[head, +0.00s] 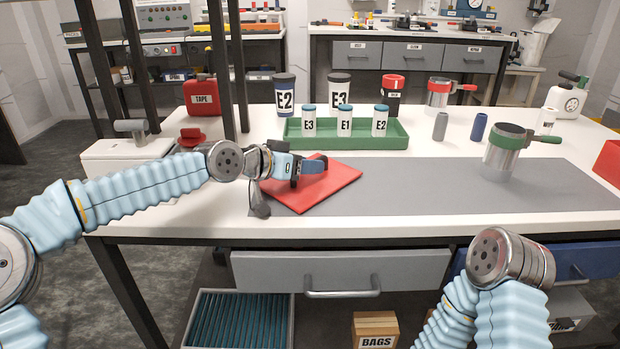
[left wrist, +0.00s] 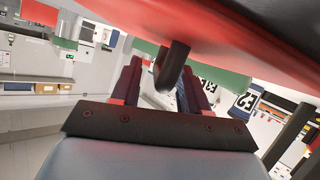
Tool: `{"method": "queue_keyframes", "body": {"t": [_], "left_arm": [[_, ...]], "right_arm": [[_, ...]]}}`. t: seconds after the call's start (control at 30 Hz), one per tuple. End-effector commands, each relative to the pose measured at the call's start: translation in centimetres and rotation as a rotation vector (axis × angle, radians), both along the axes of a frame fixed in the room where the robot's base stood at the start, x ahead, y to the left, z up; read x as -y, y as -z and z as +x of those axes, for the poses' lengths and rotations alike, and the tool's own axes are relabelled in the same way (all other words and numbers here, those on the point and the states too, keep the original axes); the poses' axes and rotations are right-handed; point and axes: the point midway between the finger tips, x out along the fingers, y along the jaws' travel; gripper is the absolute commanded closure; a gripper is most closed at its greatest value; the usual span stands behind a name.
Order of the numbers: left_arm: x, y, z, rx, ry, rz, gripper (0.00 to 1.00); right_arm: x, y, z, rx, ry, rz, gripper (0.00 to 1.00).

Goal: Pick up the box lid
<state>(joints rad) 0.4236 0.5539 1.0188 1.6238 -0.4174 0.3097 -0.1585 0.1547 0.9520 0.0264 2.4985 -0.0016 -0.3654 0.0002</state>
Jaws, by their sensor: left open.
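The box lid (head: 322,194) looks like a flat red panel lying on the bench top, partly on the grey mat. My left gripper (head: 318,165) is over its far left part, low against the lid. In the left wrist view the lid's red face (left wrist: 230,28) fills the top, and a dark handle (left wrist: 173,64) shows between the two open fingers (left wrist: 160,82). I cannot tell whether either finger touches the handle. In the head view the gripper hides the handle. My right arm shows at the lower right, but its gripper is out of view.
A green tray (head: 290,130) with white canisters stands just behind the lid. A pot with a green handle (head: 502,155) stands on the right of the grey mat (head: 420,190). A white box (head: 120,156) is left of the gripper. The mat's middle is clear.

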Motion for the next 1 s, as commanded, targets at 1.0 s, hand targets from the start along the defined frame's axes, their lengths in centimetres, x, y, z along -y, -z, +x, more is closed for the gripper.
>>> {"method": "queue_keyframes", "body": {"t": [1.0], "left_arm": [[0.8, -4.9, -1.4, 0.008, 0.003, 0.002, 1.0]], "right_arm": [[0.1, 0.3, 0.0, 0.0, 0.001, -0.001, 1.0]]}}
